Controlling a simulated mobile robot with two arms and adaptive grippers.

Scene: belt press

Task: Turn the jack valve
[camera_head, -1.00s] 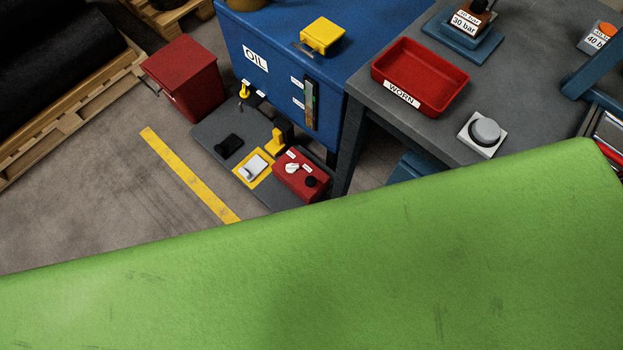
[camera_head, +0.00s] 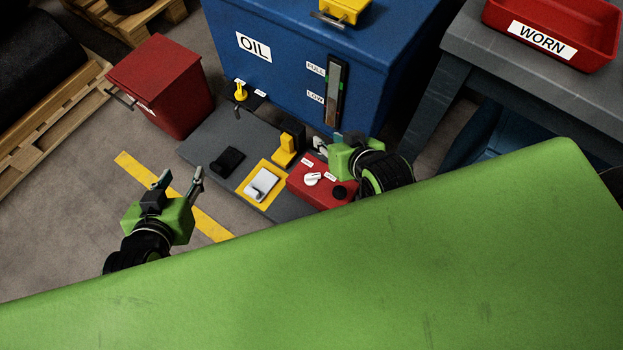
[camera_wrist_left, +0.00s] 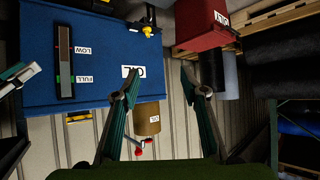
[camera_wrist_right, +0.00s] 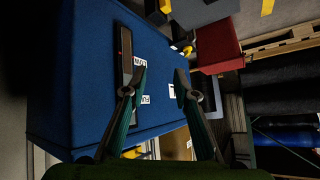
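A red box (camera_head: 318,188) on the grey floor plate (camera_head: 218,140) carries a white pointer knob (camera_head: 312,179) between two small labels and a black round knob (camera_head: 340,192). The labels are too small to read, so I cannot tell for sure which part is the jack valve. My left gripper (camera_head: 181,182) is open and empty, left of the plate above the yellow floor line; its spread fingers show in the left wrist view (camera_wrist_left: 157,85). My right gripper (camera_head: 328,143) is just behind and above the red box, apart from the white knob. Its fingers are open and empty in the right wrist view (camera_wrist_right: 160,72).
The blue OIL tank (camera_head: 290,75) stands behind the plate, with a yellow valve (camera_head: 241,91) at its base. A yellow block (camera_head: 285,150), a black pedal (camera_head: 226,161) and a white pedal (camera_head: 262,183) are on the plate. A red bin (camera_head: 165,85) stands left. The WORN tray (camera_head: 590,55) is on the right bench.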

